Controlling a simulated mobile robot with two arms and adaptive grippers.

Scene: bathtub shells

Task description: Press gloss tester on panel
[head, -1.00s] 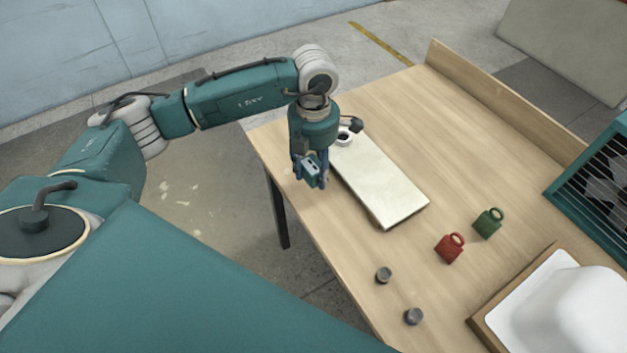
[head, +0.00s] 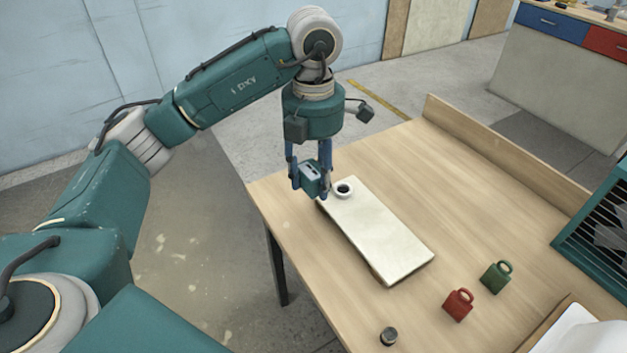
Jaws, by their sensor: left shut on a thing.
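My left gripper (head: 311,185) is shut on a small blue-grey box-shaped device, the gloss tester (head: 309,180). It holds the tester at the far left end of a long cream panel (head: 385,233) on the wooden table. The tester appears to be above or just beside the panel's left edge; I cannot tell if they touch. My right gripper is not in view.
A red padlock-shaped block (head: 458,305) and a green one (head: 496,277) stand right of the panel. A small dark round piece (head: 389,336) lies near the front edge. A white shell (head: 598,338) is at lower right, a teal slatted crate (head: 597,235) at the right edge.

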